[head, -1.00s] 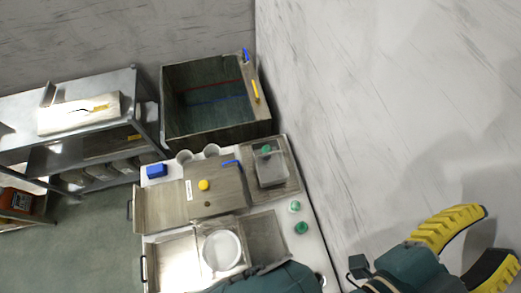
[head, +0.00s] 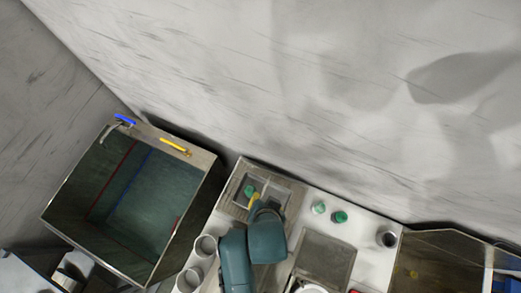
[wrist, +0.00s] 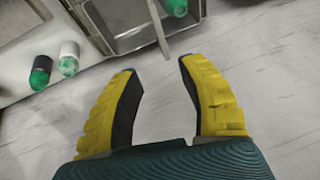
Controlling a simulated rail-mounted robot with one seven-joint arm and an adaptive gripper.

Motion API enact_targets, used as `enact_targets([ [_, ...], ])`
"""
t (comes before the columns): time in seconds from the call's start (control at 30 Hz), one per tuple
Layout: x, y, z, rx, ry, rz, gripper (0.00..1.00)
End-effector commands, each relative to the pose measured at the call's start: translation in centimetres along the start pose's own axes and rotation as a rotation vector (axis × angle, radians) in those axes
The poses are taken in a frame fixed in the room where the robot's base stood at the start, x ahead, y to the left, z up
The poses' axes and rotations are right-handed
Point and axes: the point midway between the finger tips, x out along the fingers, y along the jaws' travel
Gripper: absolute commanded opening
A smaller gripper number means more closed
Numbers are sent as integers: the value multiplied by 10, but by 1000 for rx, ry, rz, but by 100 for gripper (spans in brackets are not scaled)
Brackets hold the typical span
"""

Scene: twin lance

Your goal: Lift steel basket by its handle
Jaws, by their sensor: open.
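The steel basket (head: 273,206) sits in the counter unit close to the wall in the head view, partly hidden by my arm. A grey steel rim, likely the basket's (wrist: 128,42), shows at the top of the wrist view. A thin grey bar, which looks like its handle (wrist: 158,25), juts out toward the gap between my fingertips. My gripper (wrist: 156,72) has two yellow fingers with dark pads, spread apart and empty. The bar's end appears just beyond the fingertips, not clasped. In the head view my gripper (head: 256,200) is over the basket area.
A deep tank (head: 75,245) with red and blue lines stands at left. White cups (head: 205,245) stand on the counter beside my arm. The wall (head: 330,90) runs close behind.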

Motion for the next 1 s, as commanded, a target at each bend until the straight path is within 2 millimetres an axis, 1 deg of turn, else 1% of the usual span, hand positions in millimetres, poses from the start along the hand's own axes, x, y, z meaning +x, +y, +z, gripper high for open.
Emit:
enact_targets([
  [0.03, 14, 0, 0, 0, -2, 2, 41],
  [0.2, 53, 0, 0, 0, 1, 0, 41],
  [0.3, 68, 0, -1, 0, 2, -1, 41],
  [0.47, 84, 0, 1, -1, 0, 0, 41],
  [0.63, 115, -1, 4, -1, 2, -1, 41],
  [0.7, 122, -1, 4, -1, 2, -1, 41],
  [0.77, 125, -1, 4, -1, 2, -1, 41],
  [1.0, 125, -1, 5, -1, 2, -1, 41],
])
